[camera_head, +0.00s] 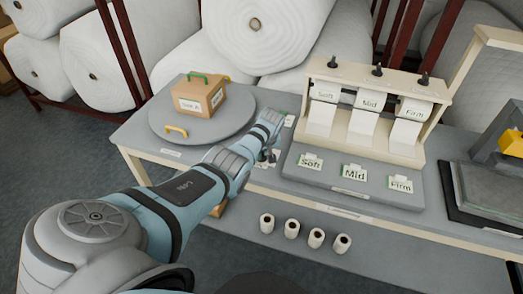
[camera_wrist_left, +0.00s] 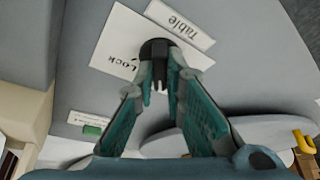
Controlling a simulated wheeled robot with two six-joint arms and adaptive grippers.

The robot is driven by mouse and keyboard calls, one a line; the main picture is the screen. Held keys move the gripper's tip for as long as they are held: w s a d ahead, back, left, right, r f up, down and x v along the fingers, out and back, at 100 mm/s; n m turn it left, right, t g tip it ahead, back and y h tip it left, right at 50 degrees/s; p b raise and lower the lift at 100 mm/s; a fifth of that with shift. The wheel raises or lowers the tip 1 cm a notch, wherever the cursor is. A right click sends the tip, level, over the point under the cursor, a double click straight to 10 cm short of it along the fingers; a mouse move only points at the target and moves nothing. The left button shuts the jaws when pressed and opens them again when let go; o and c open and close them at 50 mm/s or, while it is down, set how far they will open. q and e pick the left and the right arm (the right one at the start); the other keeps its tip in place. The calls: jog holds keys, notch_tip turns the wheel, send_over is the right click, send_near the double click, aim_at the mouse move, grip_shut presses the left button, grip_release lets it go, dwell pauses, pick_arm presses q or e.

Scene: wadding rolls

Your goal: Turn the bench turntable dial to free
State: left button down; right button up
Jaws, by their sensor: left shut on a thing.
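The turntable (camera_head: 160,132) is a grey round disc on the bench, with a brown box (camera_head: 201,97) standing on it. In the left wrist view, the dial (camera_wrist_left: 157,46) is a black knob on a white card (camera_wrist_left: 112,48). The card reads "Lock"; I see no "Free" word, and part of the card is hidden by the fingers. A "Table" plate (camera_wrist_left: 181,24) lies beside it. My left gripper (camera_wrist_left: 162,78) is shut on the dial; in the head view the same gripper (camera_head: 266,155) reaches down right of the turntable. My right gripper is not in view.
A grey board with "Soft", "Mid" and "Firm" cards (camera_head: 354,173) lies right of my left gripper, before a cream dispenser rack (camera_head: 387,77). Several small white rolls (camera_head: 291,229) stand in front. A yellow handle (camera_head: 176,131) is on the turntable. Large wadding rolls (camera_head: 262,32) fill the back.

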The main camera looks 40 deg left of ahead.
pick_arm(q)
jog(key=shift+n+b, duration=0.3)
jog(key=shift+n, duration=0.2)
jog(key=shift+r, duration=0.1)
jog(key=c, duration=1.7)
grip_release()
jog(key=shift+o, duration=0.2)
jog(key=v, duration=1.2)
jog(key=shift+w, duration=0.25)
